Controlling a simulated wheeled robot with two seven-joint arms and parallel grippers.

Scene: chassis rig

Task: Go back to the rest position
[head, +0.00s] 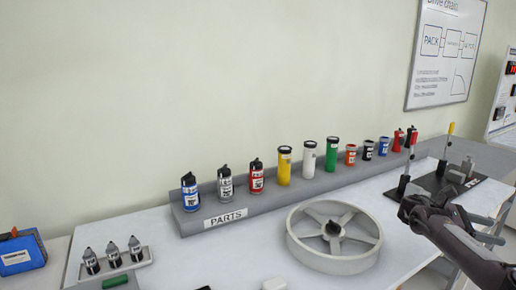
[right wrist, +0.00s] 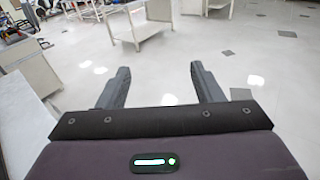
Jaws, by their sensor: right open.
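My right arm comes in at the right edge of the head view, with its right gripper (head: 494,230) beside the right end of the table. In the right wrist view the right gripper (right wrist: 160,72) has its two dark fingers wide apart. Nothing is between them, and pale floor shows beyond. My left gripper is not in the head view.
A grey parts rack (head: 275,198) with several coloured bottles and cans runs along the back of the white table (head: 170,235). A spoked wheel (head: 300,243) lies in front of it. A black stand with levers (head: 432,188) is close to my right arm.

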